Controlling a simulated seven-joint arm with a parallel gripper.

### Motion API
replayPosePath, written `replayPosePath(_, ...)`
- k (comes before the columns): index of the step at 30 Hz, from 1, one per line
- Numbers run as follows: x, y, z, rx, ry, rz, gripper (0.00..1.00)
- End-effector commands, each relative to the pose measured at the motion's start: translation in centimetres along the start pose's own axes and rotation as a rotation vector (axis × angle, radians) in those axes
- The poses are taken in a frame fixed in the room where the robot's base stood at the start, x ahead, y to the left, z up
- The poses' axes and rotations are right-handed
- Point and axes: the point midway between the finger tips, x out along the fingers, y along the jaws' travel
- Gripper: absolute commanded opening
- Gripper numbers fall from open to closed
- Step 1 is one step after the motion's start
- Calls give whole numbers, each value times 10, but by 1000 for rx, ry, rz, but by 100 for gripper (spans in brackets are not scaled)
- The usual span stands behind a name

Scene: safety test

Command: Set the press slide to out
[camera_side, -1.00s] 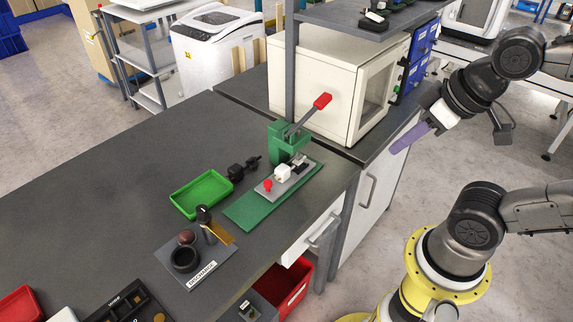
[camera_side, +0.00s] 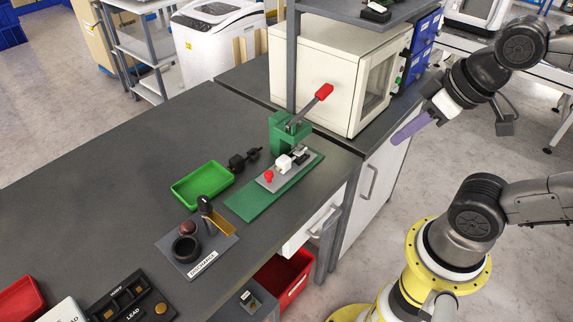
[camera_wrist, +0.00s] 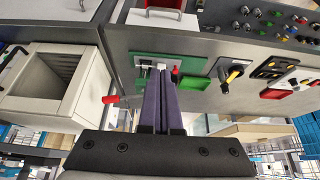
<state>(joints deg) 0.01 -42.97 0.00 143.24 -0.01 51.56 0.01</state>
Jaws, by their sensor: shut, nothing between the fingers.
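A green press (camera_side: 289,132) stands near the bench's right end, its lever raised with a red grip (camera_side: 323,92). In front of it, a grey slide plate (camera_side: 294,178) with a white block (camera_side: 283,163) and a red knob (camera_side: 268,176) lies on a green base (camera_side: 247,205). I cannot tell the slide's exact position. My gripper (camera_side: 394,143) has its purple fingers together, empty, in the air right of the press and touching nothing. In the wrist view, the fingers (camera_wrist: 160,76) partly hide the press area; the red knob (camera_wrist: 175,70) shows beside them.
A white box-shaped cabinet (camera_side: 322,75) stands behind the press. Left of the press are a dark small part (camera_side: 238,162), a green tray (camera_side: 202,185) and a discharge-labelled plate (camera_side: 212,255) with a ring and post.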

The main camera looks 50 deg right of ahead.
Motion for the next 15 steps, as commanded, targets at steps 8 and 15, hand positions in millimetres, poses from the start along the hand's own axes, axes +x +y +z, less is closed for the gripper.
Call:
replayPosePath(8, 0, 0, 0, 0, 0, 0, 0)
replayPosePath(15, -2, 0, 0, -17, -5, 0, 22)
